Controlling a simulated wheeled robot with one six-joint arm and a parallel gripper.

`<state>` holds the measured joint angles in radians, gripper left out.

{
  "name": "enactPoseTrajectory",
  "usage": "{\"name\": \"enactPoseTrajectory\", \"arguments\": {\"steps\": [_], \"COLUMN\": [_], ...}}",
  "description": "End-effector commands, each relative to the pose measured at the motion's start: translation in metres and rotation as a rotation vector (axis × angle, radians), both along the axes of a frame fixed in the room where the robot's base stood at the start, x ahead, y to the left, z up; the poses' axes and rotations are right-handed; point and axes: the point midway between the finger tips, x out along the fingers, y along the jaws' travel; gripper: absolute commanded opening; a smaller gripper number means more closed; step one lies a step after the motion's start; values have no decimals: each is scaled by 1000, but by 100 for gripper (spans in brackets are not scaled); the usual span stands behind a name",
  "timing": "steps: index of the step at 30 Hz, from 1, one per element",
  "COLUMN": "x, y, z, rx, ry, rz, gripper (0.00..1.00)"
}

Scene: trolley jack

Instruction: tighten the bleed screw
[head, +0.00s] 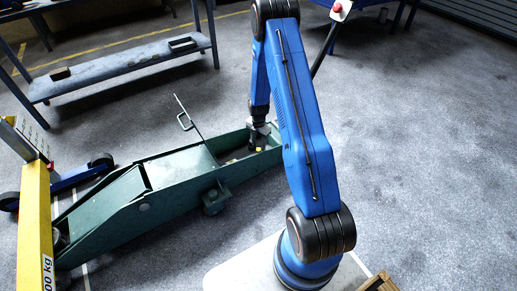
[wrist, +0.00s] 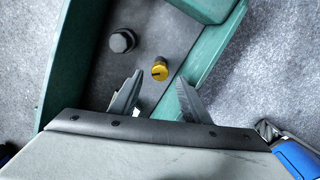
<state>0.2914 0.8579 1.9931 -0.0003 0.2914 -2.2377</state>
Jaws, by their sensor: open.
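The bleed screw looks to be the small yellow-topped knob (wrist: 159,70) with a dark mark on its face. It stands on the grey floor plate inside the green trolley jack (wrist: 190,97) in the wrist view. My gripper (wrist: 158,84) is open, with its two fingers apart and the yellow knob seen between and just beyond their tips. I cannot tell whether either finger touches it. In the head view my gripper (head: 258,138) points down into the open rear end of the green jack (head: 180,206), and a bit of yellow shows beneath it.
A black round cap (wrist: 122,41) stands on the plate left of the yellow knob. The jack's green side wall runs close by the right finger. In the head view a yellow beam (head: 33,225) stands at left and a blue bench (head: 125,66) behind. Floor at right is clear.

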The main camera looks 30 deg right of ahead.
Motion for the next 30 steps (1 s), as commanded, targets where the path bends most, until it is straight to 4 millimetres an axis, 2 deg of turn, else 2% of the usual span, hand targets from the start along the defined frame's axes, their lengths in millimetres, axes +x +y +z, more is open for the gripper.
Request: {"name": "enactPoseTrajectory", "arguments": {"steps": [3,9,20,21,26,30], "x": [0,0,0,0,0,0], "y": [0,0,0,0,0,0], "z": [-17,-33,-38,-38,-38,-38], "rx": [0,0,-1,-1,-1,-1], "ry": [0,0,-1,-1,-1,-1], "rz": [0,0,0,0,0,-1], "gripper": [42,42,42,40,2,1]}}
